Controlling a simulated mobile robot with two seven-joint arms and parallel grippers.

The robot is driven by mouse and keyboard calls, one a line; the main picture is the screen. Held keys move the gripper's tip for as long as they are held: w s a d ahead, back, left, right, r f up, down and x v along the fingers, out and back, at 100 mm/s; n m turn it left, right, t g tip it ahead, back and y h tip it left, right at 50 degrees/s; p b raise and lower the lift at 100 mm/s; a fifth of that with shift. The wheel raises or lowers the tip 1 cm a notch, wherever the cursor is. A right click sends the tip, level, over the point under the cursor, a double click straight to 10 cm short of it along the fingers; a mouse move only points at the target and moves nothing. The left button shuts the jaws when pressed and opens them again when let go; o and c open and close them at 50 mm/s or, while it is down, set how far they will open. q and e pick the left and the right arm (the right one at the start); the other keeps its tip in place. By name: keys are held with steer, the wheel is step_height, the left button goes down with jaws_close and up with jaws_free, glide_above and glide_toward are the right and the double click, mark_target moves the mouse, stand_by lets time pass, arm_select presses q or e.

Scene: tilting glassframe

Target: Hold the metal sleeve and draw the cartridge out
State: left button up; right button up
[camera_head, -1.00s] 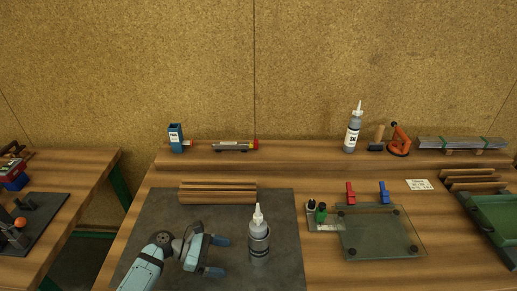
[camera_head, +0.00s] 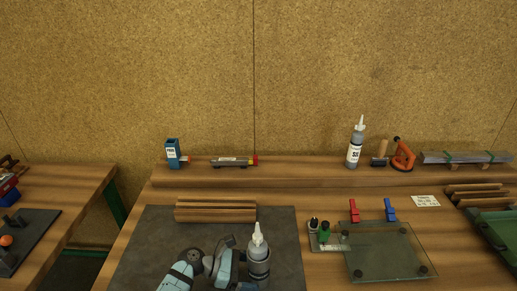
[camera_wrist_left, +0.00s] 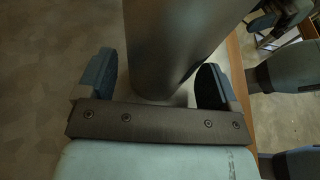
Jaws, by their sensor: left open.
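The metal sleeve (camera_head: 259,273) stands upright on the dark mat, with the white-nozzled cartridge (camera_head: 258,240) sticking out of its top. My left gripper (camera_head: 243,273) is at the sleeve's left side in the head view. In the left wrist view the grey sleeve (camera_wrist_left: 165,45) stands between the two open fingers of my left gripper (camera_wrist_left: 160,85). A gap shows beside each finger, more clearly at the left one. The sleeve's lower end is partly hidden by the gripper in the head view. My right gripper is not seen in the head view.
A wooden strip stack (camera_head: 215,211) lies behind on the dark mat (camera_head: 150,235). A glass plate (camera_head: 385,250) with clamps lies to the right. A second cartridge (camera_head: 356,145), a blue box (camera_head: 173,153) and an orange tool (camera_head: 403,155) stand on the back ledge.

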arm_select(q)
steer(key=shift+d+f, duration=0.2)
steer(key=shift+d, duration=0.35)
steer(key=shift+c, duration=0.4)
steer(key=c, duration=0.5)
stand_by(0.4)
